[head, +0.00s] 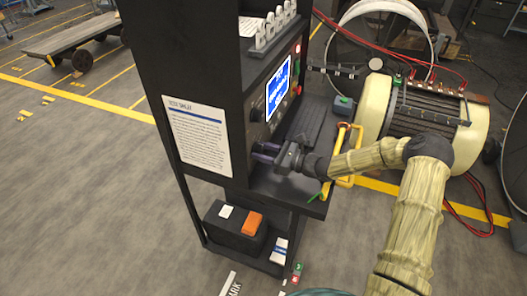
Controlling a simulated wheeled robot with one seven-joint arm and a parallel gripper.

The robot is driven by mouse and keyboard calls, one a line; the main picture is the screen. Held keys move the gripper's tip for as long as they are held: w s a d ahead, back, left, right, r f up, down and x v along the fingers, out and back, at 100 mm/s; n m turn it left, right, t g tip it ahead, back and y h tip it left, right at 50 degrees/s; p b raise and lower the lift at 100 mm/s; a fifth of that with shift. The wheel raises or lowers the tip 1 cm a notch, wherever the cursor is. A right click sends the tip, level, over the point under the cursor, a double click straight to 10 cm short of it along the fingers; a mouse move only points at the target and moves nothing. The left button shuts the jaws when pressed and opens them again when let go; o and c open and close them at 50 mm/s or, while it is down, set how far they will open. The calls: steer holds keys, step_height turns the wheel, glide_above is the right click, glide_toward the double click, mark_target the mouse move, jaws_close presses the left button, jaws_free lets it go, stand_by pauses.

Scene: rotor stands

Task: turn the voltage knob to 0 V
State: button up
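A dark test cabinet stands in the middle of the head view, with a lit blue display (278,92) on its front panel. Dark round controls sit on the panel around the display, and one small control (255,115) shows at its left. I cannot tell which is the voltage knob, and no label or setting is readable. My gripper (262,152) is at the lower part of the panel, below the display, pointing left toward the cabinet. Its fingers are small and dark against the panel. Whether they are apart or closed on a knob cannot be seen.
A dark shelf (316,128) juts out below the panel. A yellow bent bar (343,146) stands at its right edge. A large cream rotor (474,125) with red cables is at right. A lower shelf carries a black box (233,232).

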steer(key=c, duration=0.6)
steer(key=shift+o, duration=0.2)
steer(key=shift+n, duration=0.4)
steer(key=n+b, duration=0.3)
steer(key=n, duration=0.2)
steer(key=shift+b, duration=0.3)
steer(key=shift+r+n+b, duration=0.1)
steer(key=shift+n+b, duration=0.9)
steer(key=shift+n, duration=0.2)
steer(key=shift+r+n, duration=0.1)
steer(key=shift+n, duration=0.4)
steer(key=shift+w, duration=0.1)
steer(key=o, duration=1)
